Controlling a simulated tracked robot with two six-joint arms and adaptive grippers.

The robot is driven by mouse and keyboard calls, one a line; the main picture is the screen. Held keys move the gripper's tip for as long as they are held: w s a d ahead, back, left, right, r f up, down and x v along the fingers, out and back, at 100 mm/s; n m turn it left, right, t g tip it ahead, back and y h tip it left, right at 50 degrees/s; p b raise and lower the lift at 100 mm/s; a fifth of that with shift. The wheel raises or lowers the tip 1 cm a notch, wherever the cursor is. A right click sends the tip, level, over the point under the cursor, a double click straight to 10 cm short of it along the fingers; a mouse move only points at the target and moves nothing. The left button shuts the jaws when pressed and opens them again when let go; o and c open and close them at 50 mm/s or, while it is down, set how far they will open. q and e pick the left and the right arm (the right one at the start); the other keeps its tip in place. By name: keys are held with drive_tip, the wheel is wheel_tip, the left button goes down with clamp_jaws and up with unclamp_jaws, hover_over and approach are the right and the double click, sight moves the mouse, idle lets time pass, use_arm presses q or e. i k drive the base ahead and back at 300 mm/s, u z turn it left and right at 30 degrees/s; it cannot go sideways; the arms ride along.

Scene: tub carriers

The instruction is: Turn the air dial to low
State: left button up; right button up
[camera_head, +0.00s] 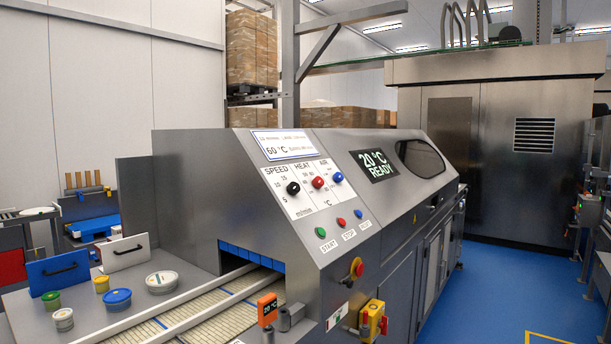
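The air dial is a blue knob (338,177) under the word AIR on the white panel (308,188) of the grey machine (345,215). A red heat knob (318,182) and a black speed knob (293,188) sit to its left on the same panel. The knobs' pointer directions are too small to tell. A display (374,164) right of the panel reads 20 °C READY. Neither of my grippers is in view, and nothing covers the dial.
Green, red and blue buttons (341,223) sit below the dials, with a red emergency knob (357,268) lower down. A conveyor (190,318) enters the machine at the left, beside several small tubs (117,298). Blue floor (490,290) is open at the right.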

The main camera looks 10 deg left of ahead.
sight(338, 177)
drive_tip(key=u, duration=0.65)
drive_tip(key=i, duration=0.25)
drive_tip(key=z, duration=2.1)
drive_tip(key=i, duration=3.05)
drive_tip(key=u, duration=2.5)
